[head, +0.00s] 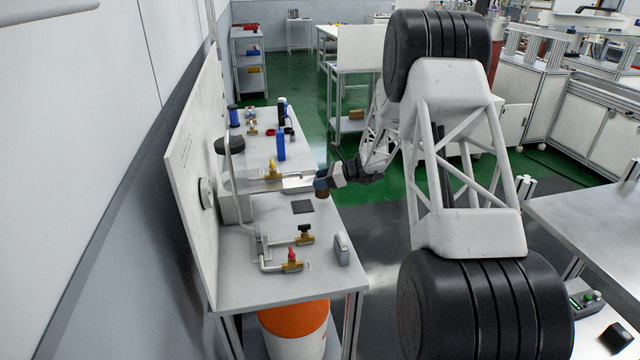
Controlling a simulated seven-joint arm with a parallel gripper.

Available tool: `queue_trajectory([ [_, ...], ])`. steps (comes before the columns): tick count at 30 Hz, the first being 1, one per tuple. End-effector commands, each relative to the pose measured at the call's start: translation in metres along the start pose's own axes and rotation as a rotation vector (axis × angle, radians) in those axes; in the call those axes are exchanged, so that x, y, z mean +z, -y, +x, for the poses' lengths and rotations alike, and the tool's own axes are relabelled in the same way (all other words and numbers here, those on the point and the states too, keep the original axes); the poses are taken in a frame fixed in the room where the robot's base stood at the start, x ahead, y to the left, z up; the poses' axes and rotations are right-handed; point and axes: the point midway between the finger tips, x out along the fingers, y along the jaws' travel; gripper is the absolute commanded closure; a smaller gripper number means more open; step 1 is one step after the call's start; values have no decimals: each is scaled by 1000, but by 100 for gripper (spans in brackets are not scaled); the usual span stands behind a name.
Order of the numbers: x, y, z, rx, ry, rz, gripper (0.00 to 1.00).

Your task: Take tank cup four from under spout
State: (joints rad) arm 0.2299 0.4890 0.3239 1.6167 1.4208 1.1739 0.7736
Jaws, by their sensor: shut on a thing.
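My gripper (320,182) reaches in from the right over the bench's right edge and is shut on a small brownish thing (322,194), probably the cup, only partly visible beneath the fingers. No number can be read on it. A horizontal silver spout or pipe (298,184) with a brass valve and yellow knob (272,170) ends close to my fingertips. I cannot tell whether the cup is directly under the spout's end or beside it.
A dark square pad (302,206) lies on the white bench (318,262). Nearer are a black-handled valve (304,235), a red-handled valve (292,260) and a grey upright block (342,249). A blue bottle (281,145) stands behind. An orange-topped bucket (294,322) is below.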

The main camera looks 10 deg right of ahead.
Motion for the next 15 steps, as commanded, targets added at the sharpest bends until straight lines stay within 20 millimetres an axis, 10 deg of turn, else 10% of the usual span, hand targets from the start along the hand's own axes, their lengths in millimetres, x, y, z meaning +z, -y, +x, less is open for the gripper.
queue_trajectory([
  [15,27,0,-11,-1,0,-1,70],
])
